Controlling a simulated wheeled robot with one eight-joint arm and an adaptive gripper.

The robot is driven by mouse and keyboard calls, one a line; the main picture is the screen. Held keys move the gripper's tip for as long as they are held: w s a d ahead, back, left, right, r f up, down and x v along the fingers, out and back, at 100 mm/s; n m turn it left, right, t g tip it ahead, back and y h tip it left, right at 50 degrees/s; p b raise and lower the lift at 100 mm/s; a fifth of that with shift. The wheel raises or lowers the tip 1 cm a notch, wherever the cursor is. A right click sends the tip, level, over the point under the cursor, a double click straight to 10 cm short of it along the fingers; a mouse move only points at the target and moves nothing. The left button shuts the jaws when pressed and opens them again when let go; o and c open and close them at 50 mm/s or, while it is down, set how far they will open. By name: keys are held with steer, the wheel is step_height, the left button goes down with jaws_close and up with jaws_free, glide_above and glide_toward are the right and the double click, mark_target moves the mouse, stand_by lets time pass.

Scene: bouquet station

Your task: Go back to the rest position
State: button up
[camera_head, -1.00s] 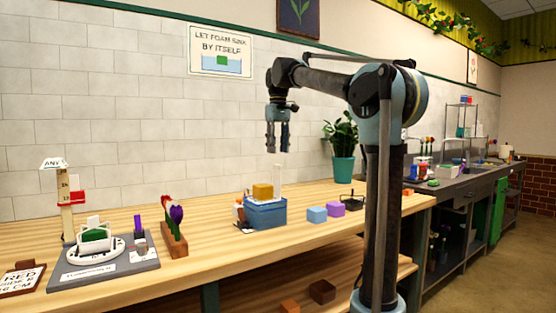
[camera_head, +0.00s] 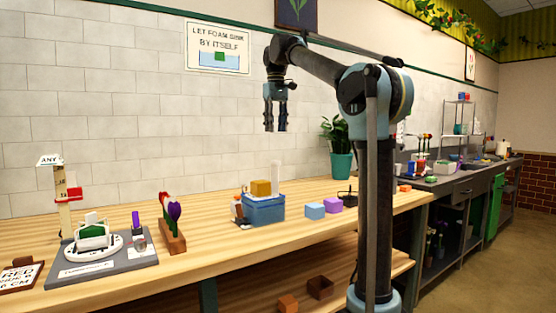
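My gripper (camera_head: 275,115) hangs fingers-down from the raised arm, high above the wooden workbench (camera_head: 225,262) and in front of the tiled wall. Its two fingers are apart with a gap between them, and nothing shows between them. Below it stands a blue container (camera_head: 264,211) with a yellow-brown block (camera_head: 261,188) at its top and a white upright piece (camera_head: 276,176) beside that block. The gripper is well clear of both.
A blue block (camera_head: 315,211) and a purple block (camera_head: 334,204) lie right of the container. Tulips in a wooden holder (camera_head: 172,237), a grey station (camera_head: 100,263) and a sign card (camera_head: 19,274) stand left. A potted plant (camera_head: 341,163) is behind. Space around the gripper is clear.

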steer(key=s+d+f+m+t, duration=0.1)
steer(key=s+d+f+m, duration=0.1)
steer(key=s+d+f, duration=0.65)
steer(key=s+d+f+m, duration=0.1)
steer(key=s+d+f, duration=0.4)
steer(key=f, duration=0.6)
steer(key=s+d+f+m, duration=0.1)
steer(key=s+d+f, duration=0.1)
steer(key=s+f, duration=0.4)
steer(key=s+d+f+m, duration=0.1)
steer(key=s+d+f, duration=0.2)
steer(key=f, duration=1.1)
steer(key=s+d+f+m+t, duration=0.1)
steer(key=s+d+f, duration=0.2)
steer(key=s+f, duration=0.6)
steer(key=shift+s+f+m, duration=0.25)
steer(key=shift+f+m, duration=0.05)
steer(key=shift+f, duration=0.15)
steer(key=shift+w+f, duration=0.2)
steer(key=shift+w, duration=0.25)
